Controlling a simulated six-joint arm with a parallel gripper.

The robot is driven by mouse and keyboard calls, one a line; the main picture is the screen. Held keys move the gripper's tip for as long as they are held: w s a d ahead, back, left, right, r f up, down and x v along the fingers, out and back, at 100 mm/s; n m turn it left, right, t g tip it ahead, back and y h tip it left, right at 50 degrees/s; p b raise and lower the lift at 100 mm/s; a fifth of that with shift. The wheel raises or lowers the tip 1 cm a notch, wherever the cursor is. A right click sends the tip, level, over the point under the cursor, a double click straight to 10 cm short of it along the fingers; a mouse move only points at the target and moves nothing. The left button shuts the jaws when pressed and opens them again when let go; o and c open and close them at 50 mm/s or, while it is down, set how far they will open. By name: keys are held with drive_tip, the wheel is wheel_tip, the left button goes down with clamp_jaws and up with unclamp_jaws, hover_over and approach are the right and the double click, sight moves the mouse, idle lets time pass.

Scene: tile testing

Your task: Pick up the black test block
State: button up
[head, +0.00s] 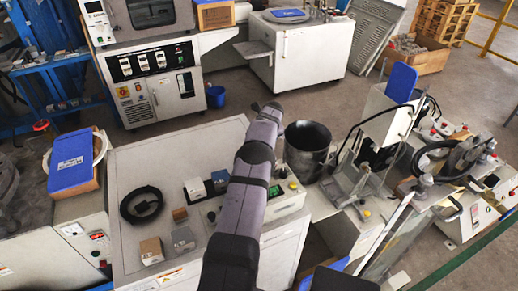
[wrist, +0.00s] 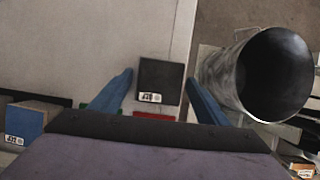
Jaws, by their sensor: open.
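The black test block (wrist: 161,77) shows in the wrist view, a dark square with a small white label on its near edge. It lies on the light worktop (wrist: 85,45), close to the worktop's right edge. My gripper (wrist: 160,79) is open, with one blue finger to the left of the block and one to the right. Gaps show between the fingers and the block; the height of the fingertips over it is unclear. In the head view my arm covers the area, and I cannot make out the block or the fingers there.
A metal bucket (wrist: 215,84) stands right of my right finger; it also shows in the head view (head: 307,148). A red piece (wrist: 155,115) lies just nearer than the block. A blue block (wrist: 25,121) is at left. A black cable coil (head: 141,204) lies on the worktop.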

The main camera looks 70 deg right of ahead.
drive_tip(key=shift+c, duration=0.6)
drive_tip(key=c, duration=1.3)
drive_tip(key=shift+d, duration=0.1)
drive_tip(key=shift+r, duration=0.15)
wheel_tip(320, 180, up, 10)
drive_tip(key=shift+f+b, duration=0.1)
drive_tip(key=shift+b, duration=0.55)
drive_tip(key=s+a+n+y+p, duration=0.1)
drive_tip(key=a+n+y+p, duration=0.2)
drive_tip(key=a+n, duration=0.6)
drive_tip(key=s+a+f+n+y+p, duration=0.1)
drive_tip(key=a+n+p, duration=0.5)
drive_tip(key=a, duration=1.4)
drive_tip(key=s+n+y, duration=0.1)
drive_tip(key=n+y, duration=0.1)
drive_tip(key=shift+s+a+n, duration=0.15)
drive_tip(key=shift+a+n, duration=0.15)
drive_tip(key=shift+n, duration=0.1)
